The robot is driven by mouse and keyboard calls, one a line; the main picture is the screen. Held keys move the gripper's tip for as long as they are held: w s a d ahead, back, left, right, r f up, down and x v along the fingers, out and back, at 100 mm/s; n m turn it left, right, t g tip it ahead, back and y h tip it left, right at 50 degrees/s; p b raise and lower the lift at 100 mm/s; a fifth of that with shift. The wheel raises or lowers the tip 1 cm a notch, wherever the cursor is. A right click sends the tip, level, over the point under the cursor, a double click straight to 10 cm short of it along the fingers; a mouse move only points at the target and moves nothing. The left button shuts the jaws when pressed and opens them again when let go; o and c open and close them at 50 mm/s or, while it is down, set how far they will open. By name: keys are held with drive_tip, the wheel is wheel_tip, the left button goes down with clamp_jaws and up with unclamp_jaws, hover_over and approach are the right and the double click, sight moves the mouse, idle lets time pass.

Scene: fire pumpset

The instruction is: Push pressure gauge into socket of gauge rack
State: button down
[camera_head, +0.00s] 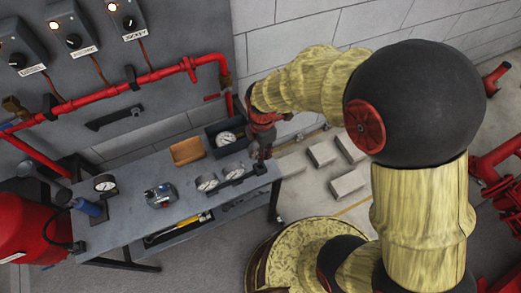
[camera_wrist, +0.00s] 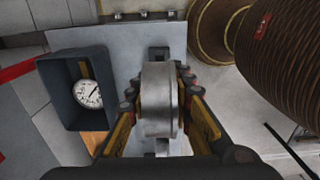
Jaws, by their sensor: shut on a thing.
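My gripper (camera_wrist: 160,105) is shut on a grey round pressure gauge (camera_wrist: 158,88), seen from its edge in the wrist view with a finger on each side. In the head view my gripper (camera_head: 262,150) is low over the right end of the dark gauge rack (camera_head: 230,186) on the bench. Two white-faced gauges, one at the left (camera_head: 207,182) and one in the middle (camera_head: 234,170), stand at the rack. The held gauge is hardly visible there. Its lower end is hidden, so I cannot tell whether it is in a socket.
A dark open box (camera_head: 228,138) with a loose gauge inside (camera_wrist: 88,93) is close beside my gripper. A wooden tray (camera_head: 187,150), a small device (camera_head: 160,196) and a blue bottle-like item (camera_head: 88,207) are on the bench (camera_head: 130,222). Red pipes run along the wall behind.

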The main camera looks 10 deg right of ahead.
drive_tip(key=b, duration=0.5)
hover_over(262, 166)
drive_tip(key=shift+s+a+f, duration=0.1)
drive_tip(key=shift+f, duration=1.6)
drive_tip(key=shift+s+a+f, duration=0.1)
drive_tip(key=shift+f, duration=1.55)
drive_tip(key=shift+s+d+f+b, duration=0.1)
drive_tip(key=shift+s+f+b, duration=0.05)
drive_tip(key=shift+f, duration=0.45)
drive_tip(key=shift+s+f+b, duration=0.1)
drive_tip(key=shift+f+b, duration=0.05)
drive_tip(key=shift+f, duration=0.4)
drive_tip(key=shift+r, duration=0.15)
drive_tip(key=shift+w+r+h+p, duration=0.1)
drive_tip(key=shift+r+h+p, duration=0.5)
drive_tip(key=shift+r+p, duration=0.25)
drive_tip(key=shift+w, duration=0.1)
drive_tip(key=shift+w, duration=0.15)
drive_tip(key=shift+p, duration=0.75)
drive_tip(key=shift+f+b, duration=0.55)
drive_tip(key=shift+f, duration=0.7)
